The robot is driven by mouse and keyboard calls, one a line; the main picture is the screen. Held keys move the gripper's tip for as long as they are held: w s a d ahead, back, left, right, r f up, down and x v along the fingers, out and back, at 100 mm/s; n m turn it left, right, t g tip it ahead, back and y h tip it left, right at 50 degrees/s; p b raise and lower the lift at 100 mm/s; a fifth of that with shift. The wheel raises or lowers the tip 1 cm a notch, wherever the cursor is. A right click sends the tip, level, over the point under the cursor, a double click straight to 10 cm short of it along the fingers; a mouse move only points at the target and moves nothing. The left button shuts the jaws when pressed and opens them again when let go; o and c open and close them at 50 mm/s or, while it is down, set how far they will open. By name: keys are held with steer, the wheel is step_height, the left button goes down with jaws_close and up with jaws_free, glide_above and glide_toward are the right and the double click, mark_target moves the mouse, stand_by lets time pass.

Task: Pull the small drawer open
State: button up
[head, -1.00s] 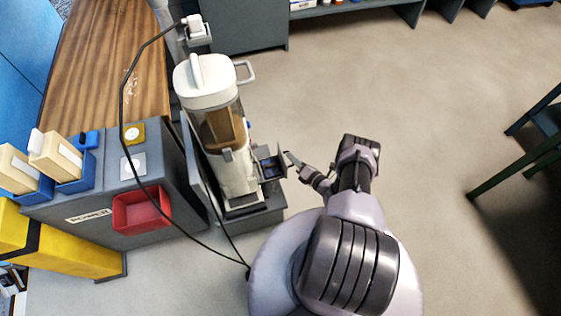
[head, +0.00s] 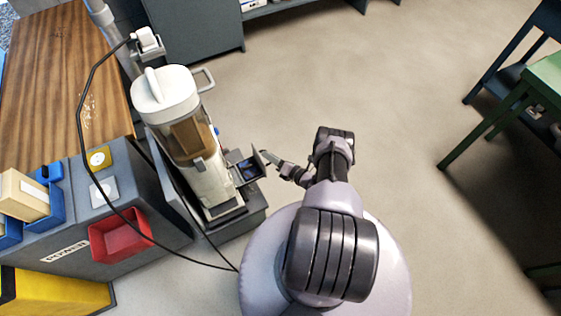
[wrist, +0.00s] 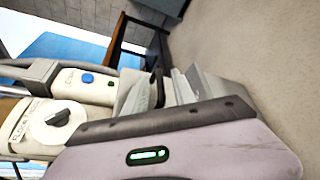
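A white upright machine (head: 165,92) with a clear brown-filled body stands on a dark grey base. A small dark drawer (head: 247,170) with an open top and something blue inside sticks out from its right side. My gripper (head: 266,156) is at the drawer's outer end, with its tip at or very close to the front. In the wrist view my gripper's pale fingers (wrist: 165,90) show beyond my wrist housing, beside the machine's cream body, knob (wrist: 62,118) and blue button (wrist: 87,78). The drawer front is not clear there, and I cannot tell whether the fingers are closed on it.
A black cord (head: 83,110) loops from a plug past a grey cabinet (head: 160,228) with a red bin (head: 120,235). A wooden bench (head: 60,70) stands at upper left. A green table (head: 540,80) stands at right. The floor between is clear.

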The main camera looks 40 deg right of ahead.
steer(key=p+v, duration=0.4)
steer(key=v, duration=1.2)
steer(key=shift+s, duration=0.3)
steer(key=shift+d, duration=0.1)
